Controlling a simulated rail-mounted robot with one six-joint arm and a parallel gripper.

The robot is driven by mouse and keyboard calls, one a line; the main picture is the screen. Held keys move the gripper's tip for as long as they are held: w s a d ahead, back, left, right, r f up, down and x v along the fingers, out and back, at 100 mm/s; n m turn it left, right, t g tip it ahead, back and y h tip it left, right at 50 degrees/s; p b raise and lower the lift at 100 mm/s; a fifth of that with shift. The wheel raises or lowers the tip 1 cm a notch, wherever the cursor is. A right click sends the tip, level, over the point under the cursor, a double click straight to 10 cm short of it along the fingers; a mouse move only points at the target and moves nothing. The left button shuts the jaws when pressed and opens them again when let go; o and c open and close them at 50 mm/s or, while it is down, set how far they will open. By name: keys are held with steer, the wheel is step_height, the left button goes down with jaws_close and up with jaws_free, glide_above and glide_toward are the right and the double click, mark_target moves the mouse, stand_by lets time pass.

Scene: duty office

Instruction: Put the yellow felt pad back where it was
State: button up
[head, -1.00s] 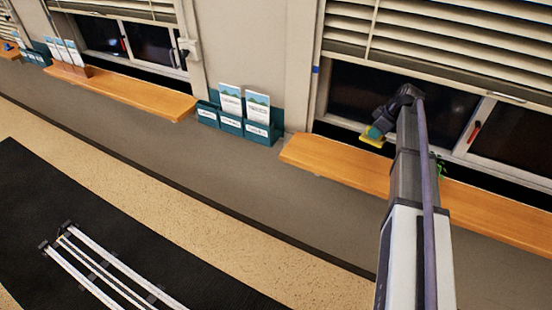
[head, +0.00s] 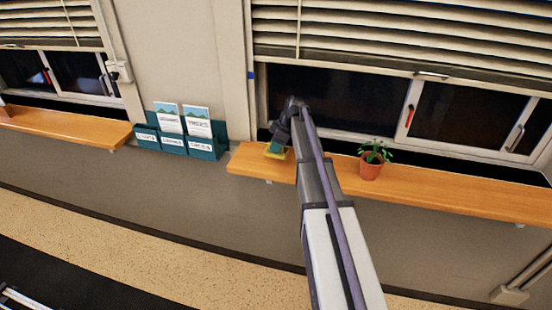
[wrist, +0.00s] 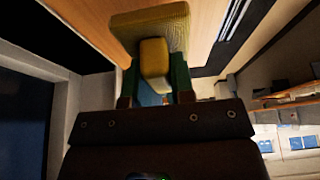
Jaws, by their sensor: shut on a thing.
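My gripper (head: 278,146) is over the left part of the wooden window sill (head: 440,196), near its left end. It is shut on the yellow felt pad (head: 275,154), which shows as a small yellow edge below the fingers. In the wrist view, the pad (wrist: 172,25) is a broad yellow block with a smaller yellow raised part between the two green fingers of my gripper (wrist: 156,78). Whether the pad touches the sill or is just above it, I cannot tell.
A potted plant (head: 371,164) stands on the sill to the right of my arm. A teal leaflet rack (head: 203,146) hangs on the wall left of the sill. The sill between the plant and its right part is clear. A window with a blind (head: 400,30) is behind.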

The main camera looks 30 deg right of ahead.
step_height(320, 180, down, 4)
steer(key=b, duration=0.2)
steer(key=shift+r+b, duration=0.1)
steer(key=shift+b, duration=0.25)
steer(key=shift+r+p, duration=0.3)
steer(key=shift+r, duration=0.05)
steer(key=shift+f, duration=0.3)
steer(key=o, duration=0.9)
steer(key=shift+r, duration=0.15)
steer(key=shift+r, duration=0.1)
